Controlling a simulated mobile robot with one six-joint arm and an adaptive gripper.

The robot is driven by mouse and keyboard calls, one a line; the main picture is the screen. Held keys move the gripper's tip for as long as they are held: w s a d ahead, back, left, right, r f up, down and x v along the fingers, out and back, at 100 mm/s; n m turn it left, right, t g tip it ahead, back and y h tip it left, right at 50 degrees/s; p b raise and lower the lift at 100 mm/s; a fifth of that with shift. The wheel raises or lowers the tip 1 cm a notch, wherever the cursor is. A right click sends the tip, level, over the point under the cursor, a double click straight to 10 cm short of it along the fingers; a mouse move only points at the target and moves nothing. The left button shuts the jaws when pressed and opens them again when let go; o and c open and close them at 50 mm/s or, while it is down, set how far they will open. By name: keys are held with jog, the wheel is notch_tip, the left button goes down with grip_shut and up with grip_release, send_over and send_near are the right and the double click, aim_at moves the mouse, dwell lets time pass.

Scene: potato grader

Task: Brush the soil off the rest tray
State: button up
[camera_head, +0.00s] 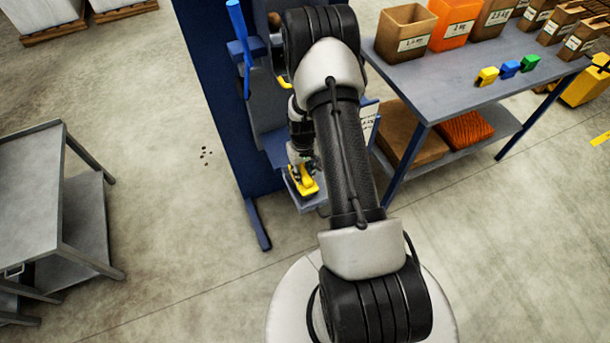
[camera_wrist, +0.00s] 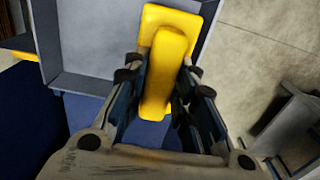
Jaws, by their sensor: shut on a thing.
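My gripper (camera_wrist: 158,98) is shut on a yellow brush (camera_wrist: 164,45), with a finger on each side of its handle. In the head view the yellow brush (camera_head: 303,184) is low in front of the blue machine, over a small grey-blue tray (camera_head: 311,202). In the wrist view the tray (camera_wrist: 80,84) has a raised rim, and the brush lies over its right part. I cannot tell whether the bristles touch the tray. No soil can be made out on the part of the tray that shows. My arm hides part of the machine in the head view.
The blue machine (camera_head: 215,90) stands behind the tray, its foot (camera_head: 259,225) on the floor. A table (camera_head: 455,85) with bins and coloured blocks is at the right. A grey cart (camera_head: 40,190) is at the left. Dark specks (camera_head: 206,153) lie on open floor between.

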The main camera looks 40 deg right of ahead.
jog(key=shift+s+r, duration=0.15)
jog(key=shift+r, duration=0.35)
jog(key=shift+r+p, duration=1.55)
jog(key=shift+r, duration=0.7)
